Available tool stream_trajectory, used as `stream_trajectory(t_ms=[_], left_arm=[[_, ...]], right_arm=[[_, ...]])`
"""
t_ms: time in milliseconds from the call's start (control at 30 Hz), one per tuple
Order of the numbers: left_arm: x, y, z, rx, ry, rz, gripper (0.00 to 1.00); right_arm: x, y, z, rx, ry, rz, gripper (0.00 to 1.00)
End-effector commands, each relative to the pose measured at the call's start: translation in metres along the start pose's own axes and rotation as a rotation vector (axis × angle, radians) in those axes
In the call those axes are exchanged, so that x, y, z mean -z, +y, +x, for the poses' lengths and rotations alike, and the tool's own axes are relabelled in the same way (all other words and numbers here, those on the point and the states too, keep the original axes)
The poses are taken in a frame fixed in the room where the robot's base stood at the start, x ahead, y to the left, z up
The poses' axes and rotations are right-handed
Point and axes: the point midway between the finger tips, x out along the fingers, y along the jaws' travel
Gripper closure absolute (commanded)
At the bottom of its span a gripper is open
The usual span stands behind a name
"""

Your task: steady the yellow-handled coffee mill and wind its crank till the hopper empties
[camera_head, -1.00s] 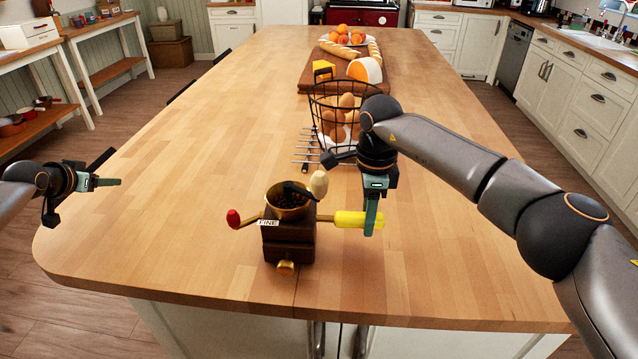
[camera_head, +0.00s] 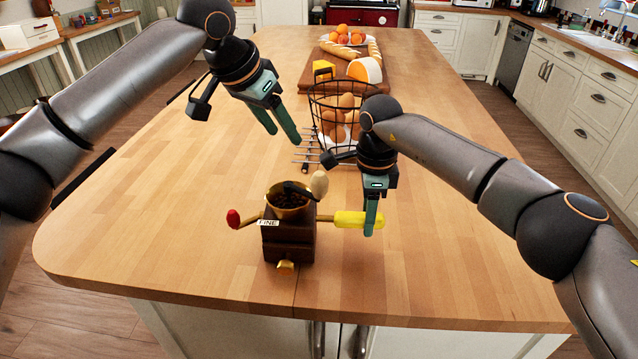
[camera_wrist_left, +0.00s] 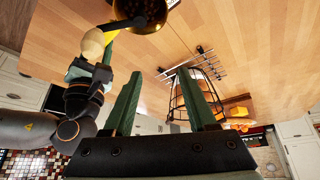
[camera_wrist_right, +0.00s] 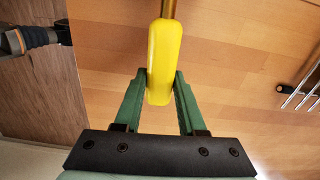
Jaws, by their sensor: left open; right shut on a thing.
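The coffee mill (camera_head: 289,240) stands upright near the island's front edge, a dark wooden box with a "FINE" label. Its brass hopper (camera_head: 290,207) holds dark beans; the hopper also shows in the left wrist view (camera_wrist_left: 140,14). A yellow handle (camera_head: 352,220) sticks out to the right and a red-tipped one (camera_head: 233,219) to the left. The crank's pale wooden knob (camera_head: 319,183) is above the hopper. My right gripper (camera_head: 371,222) is shut on the yellow handle, seen between its fingers in the right wrist view (camera_wrist_right: 163,65). My left gripper (camera_head: 282,138) is open and empty, above and behind the mill.
A wire basket of eggs (camera_head: 340,115) and a metal rack (camera_head: 306,150) stand behind the mill. A board (camera_head: 311,82) with cheese, bread and a fruit bowl lies further back. The worktop left of the mill is clear.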

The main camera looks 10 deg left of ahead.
Motion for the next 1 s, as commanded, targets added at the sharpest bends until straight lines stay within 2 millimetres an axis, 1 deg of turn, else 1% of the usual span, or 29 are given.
stream_trajectory(t_ms=[33, 100, 200, 300, 433, 567, 667, 1000], left_arm=[[0.004, 0.024, -0.010, 0.013, -0.032, 0.048, 0.43], [0.004, 0.050, -0.021, 0.035, -0.081, 0.099, 0.43], [-0.003, 0.080, -0.030, 0.080, -0.155, 0.163, 0.43], [-0.011, 0.098, -0.031, 0.121, -0.218, 0.206, 0.43], [-0.017, 0.107, -0.029, 0.148, -0.260, 0.230, 0.43], [-0.020, 0.106, -0.021, 0.153, -0.268, 0.233, 0.43], [-0.023, 0.104, -0.010, 0.152, -0.269, 0.232, 0.43], [-0.035, 0.096, 0.036, 0.148, -0.267, 0.231, 0.43]], right_arm=[[-0.002, 0.002, 0.004, -0.005, 0.000, -0.004, 1.00], [-0.002, 0.002, 0.004, -0.005, 0.000, -0.004, 1.00], [-0.001, 0.002, 0.003, -0.005, 0.000, -0.004, 1.00], [-0.001, 0.002, 0.003, -0.004, 0.000, -0.004, 1.00], [-0.001, 0.002, 0.003, -0.004, 0.000, -0.004, 1.00], [-0.001, 0.001, 0.003, -0.004, 0.000, -0.004, 1.00], [-0.001, 0.001, 0.003, -0.004, 0.000, -0.004, 1.00], [-0.002, 0.001, 0.003, -0.004, -0.001, -0.004, 1.00]])
